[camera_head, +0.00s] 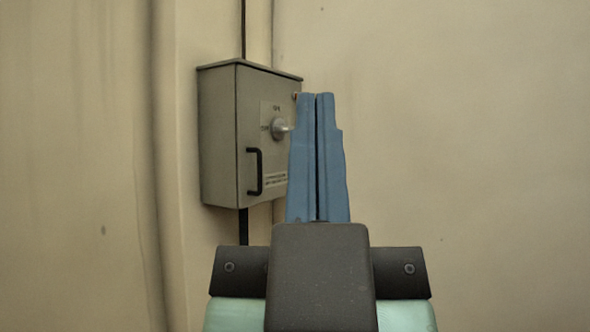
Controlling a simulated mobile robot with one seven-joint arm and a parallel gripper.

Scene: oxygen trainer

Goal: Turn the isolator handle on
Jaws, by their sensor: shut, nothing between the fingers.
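A grey isolator box (220,135) is mounted on the wall left of centre. On its front face is a light rotary handle (280,128) on a round hub, set on a small label plate. The handle's right end meets the outline of my gripper, so part of it may be hidden. My gripper (315,95) points up in the picture, its two blue fingers shut together with nothing between them. The fingers overlap the right part of the box's front in the view. I cannot tell whether they touch the handle.
A black pull handle (255,172) sticks out from the box's front at the lower left. A dark conduit (243,226) runs above and below the box. The beige wall (460,140) to the right is bare, with clear room before it.

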